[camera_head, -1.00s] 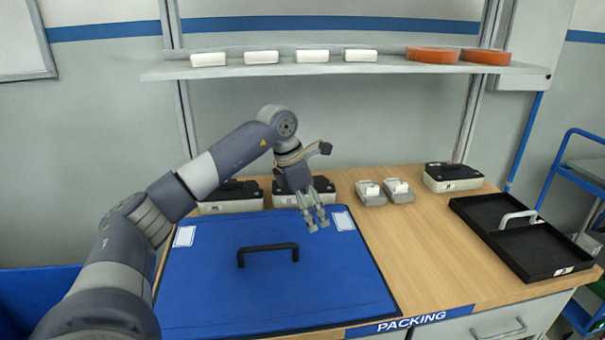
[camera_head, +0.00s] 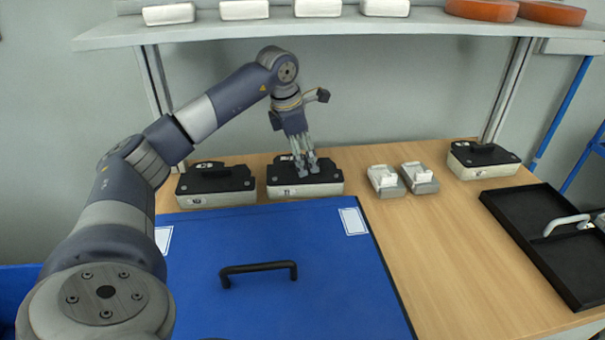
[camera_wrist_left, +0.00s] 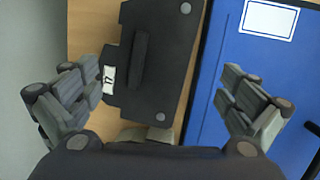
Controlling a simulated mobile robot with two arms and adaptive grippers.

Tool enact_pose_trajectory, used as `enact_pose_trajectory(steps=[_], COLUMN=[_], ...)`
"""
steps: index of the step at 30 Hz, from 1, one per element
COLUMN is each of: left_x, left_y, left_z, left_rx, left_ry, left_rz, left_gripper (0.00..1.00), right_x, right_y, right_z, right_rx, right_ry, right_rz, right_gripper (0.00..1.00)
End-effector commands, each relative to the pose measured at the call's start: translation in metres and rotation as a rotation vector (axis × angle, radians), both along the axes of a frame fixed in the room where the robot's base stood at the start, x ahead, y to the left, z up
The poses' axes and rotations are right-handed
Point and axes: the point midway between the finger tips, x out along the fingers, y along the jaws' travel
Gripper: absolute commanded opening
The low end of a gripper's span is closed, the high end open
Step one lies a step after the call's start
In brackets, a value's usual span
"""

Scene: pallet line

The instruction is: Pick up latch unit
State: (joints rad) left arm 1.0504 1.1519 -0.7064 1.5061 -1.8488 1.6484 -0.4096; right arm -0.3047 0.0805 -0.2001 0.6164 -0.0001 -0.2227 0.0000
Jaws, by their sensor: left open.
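Several white units with black tops and handles stand on the wooden table, one at the left (camera_head: 217,186), one in the middle (camera_head: 322,188) and one at the far right (camera_head: 484,160). Two small grey units with white blocks, a left one (camera_head: 386,181) and a right one (camera_head: 419,178), stand right of the middle one. No readable name shows which is the latch unit. My left gripper (camera_head: 307,170) is open and points down over the middle black-topped unit. In the left wrist view that unit's black top (camera_wrist_left: 150,60) lies between the spread fingers, with no visible grip.
A blue panel (camera_head: 330,290) with a black handle (camera_head: 258,268) covers the front left. A black tray (camera_head: 515,215) with a pale handle is at the right. A shelf (camera_head: 330,27) with white and orange items runs above. Bare wood (camera_head: 440,250) lies between panel and tray.

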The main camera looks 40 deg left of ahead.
Motion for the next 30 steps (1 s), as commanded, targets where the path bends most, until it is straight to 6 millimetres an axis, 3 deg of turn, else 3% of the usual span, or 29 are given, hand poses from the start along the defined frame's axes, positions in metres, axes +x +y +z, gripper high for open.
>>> enact_pose_trajectory(steps=[9,19,27,30], left_x=[0.010,0.012,0.012,0.012], left_y=[0.003,0.003,0.003,0.003], left_z=[-0.043,-0.049,-0.049,-0.048], left_rx=[-0.001,-0.001,-0.001,-0.001], left_ry=[0.001,-0.001,-0.001,-0.002], left_rz=[0.002,0.001,0.001,0.001], left_gripper=[0.99,0.97,0.36,0.18], right_x=[0.004,0.008,0.008,0.008], right_y=[-0.001,-0.001,0.000,0.001], right_z=[0.008,0.008,0.008,0.008], right_rx=[-0.001,0.000,0.001,0.002], right_ry=[-0.008,-0.013,-0.013,-0.013], right_rz=[0.000,0.000,0.000,-0.001], right_gripper=[0.40,0.40,0.40,0.40])
